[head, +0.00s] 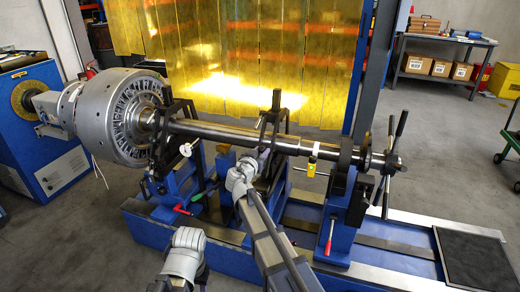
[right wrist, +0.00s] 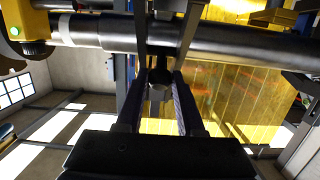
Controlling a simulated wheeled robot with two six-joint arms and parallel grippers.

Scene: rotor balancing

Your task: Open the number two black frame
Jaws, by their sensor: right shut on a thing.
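A black frame (head: 274,119) stands around the long steel shaft (head: 228,136) at mid-length. Another black frame (head: 170,112) stands nearer the rotor. No number is readable on either. My right gripper (head: 262,156) is at the near side of the mid-length frame, just below the shaft. In the right wrist view its two fingers (right wrist: 163,100) are closed around a dark knob-like part (right wrist: 159,76) under the shaft (right wrist: 215,42). The frame's dark uprights (right wrist: 188,28) rise past the shaft there. My left gripper is not visible; only a grey arm joint shows at the bottom.
The finned rotor (head: 112,115) is on the shaft's left end. A blue support with a red-handled lever (head: 329,238) and a spoked handwheel (head: 392,160) are at the right. The blue bed (head: 390,262) runs below.

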